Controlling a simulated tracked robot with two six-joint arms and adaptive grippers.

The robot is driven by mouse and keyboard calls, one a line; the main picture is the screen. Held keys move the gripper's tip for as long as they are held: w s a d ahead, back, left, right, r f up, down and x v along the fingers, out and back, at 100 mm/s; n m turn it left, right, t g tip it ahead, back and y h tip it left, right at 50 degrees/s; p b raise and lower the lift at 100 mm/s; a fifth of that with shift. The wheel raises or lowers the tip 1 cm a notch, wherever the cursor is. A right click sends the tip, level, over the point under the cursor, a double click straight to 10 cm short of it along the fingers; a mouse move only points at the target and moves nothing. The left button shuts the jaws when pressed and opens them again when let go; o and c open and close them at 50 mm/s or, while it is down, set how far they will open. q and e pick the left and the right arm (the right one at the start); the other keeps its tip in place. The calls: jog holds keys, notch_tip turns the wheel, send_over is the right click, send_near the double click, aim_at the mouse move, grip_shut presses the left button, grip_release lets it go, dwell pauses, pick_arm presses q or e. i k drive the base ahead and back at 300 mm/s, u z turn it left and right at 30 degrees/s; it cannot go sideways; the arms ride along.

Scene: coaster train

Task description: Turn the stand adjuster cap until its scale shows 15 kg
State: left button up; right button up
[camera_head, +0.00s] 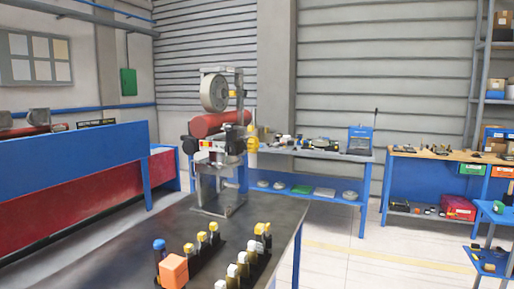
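A grey metal stand (222,190) rises from the far end of the dark table. It carries a round pale dial (214,92) near its top and a red cylinder (215,124) below that. Small yellow parts show on the stand's right side, one of them a yellow knob-like piece (252,144) beside the red cylinder. I cannot tell which part is the adjuster cap. Any scale marking is too small to read. Neither of my grippers is in view.
The dark table (215,235) holds an orange block (173,271), a blue-topped piece (159,245) and several yellow- or white-topped pieces (244,264) in front of the stand. A blue workbench (305,178) with tools stands behind. Blue-and-red barriers (75,180) stand left. Floor is open at right.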

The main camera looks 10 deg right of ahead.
aim_at(253, 145)
jog(key=z, duration=0.5)
jog(key=k, duration=0.4)
jog(key=z, duration=0.85)
jog(key=k, duration=0.85)
jog(key=z, duration=0.75)
jog(key=i, duration=2.25)
jog(key=u, duration=0.55)
jog(key=i, duration=1.4)
jog(key=u, duration=1.3)
jog(key=i, duration=1)
jog(key=u, duration=0.85)
jog(key=i, duration=0.35)
jog(key=u, duration=0.2)
